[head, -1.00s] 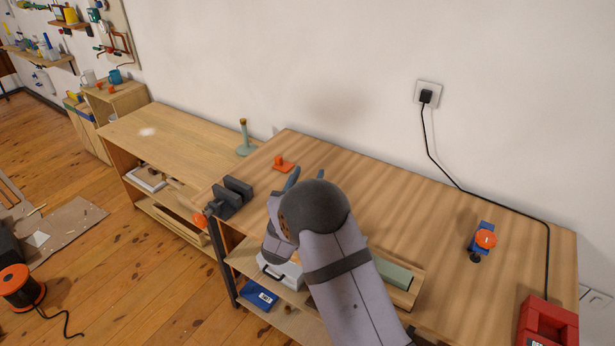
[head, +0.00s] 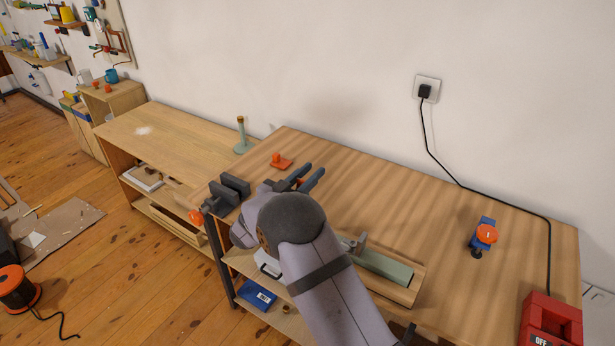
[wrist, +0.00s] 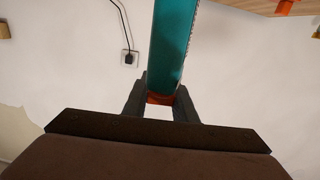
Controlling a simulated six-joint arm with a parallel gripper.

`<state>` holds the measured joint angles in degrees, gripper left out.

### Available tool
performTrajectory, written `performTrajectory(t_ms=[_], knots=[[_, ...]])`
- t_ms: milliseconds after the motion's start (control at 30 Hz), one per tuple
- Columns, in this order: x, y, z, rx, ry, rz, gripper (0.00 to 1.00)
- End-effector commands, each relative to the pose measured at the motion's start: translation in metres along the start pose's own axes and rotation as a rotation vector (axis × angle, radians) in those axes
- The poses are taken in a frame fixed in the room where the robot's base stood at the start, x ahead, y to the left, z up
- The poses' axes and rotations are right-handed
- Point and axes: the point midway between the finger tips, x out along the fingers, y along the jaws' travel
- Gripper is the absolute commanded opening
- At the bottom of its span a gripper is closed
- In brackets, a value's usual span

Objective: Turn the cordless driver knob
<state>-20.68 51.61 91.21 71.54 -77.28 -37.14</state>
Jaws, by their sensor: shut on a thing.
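A blue tool with a round orange knob (head: 486,233) stands on the workbench (head: 400,210) at the right; it looks like the cordless driver. My gripper (head: 312,174) is over the left part of the bench, well apart from the knob, its fingers pointing up and to the right. In the wrist view my gripper (wrist: 160,98) is shut on a long teal thing (wrist: 172,45) with an orange part at its base. The teal thing runs out of the top of the frame, and I cannot tell what it is. The head view does not clearly show it.
A small orange object (head: 281,161) lies just left of my fingers. A dark vise (head: 228,192) is at the bench's left edge. A tray with a green block (head: 385,269) lies at the front. A red box (head: 550,322) stands front right. The bench middle is clear.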

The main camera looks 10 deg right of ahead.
Motion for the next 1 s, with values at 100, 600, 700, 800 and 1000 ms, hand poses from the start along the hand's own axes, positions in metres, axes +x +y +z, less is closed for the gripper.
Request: performTrajectory(t_ms=[100, 600, 700, 800, 1000], knots=[[0.0, 0.002, 0.004, 0.003, 0.001, 0.097, 0.02], [-0.002, 0.012, 0.002, -0.006, 0.0, 0.339, 0.02], [-0.002, 0.013, 0.001, -0.005, 0.001, 0.356, 0.02], [-0.003, 0.014, 0.0, -0.006, 0.0, 0.364, 0.02], [-0.002, 0.014, 0.0, -0.006, 0.001, 0.367, 0.02]])
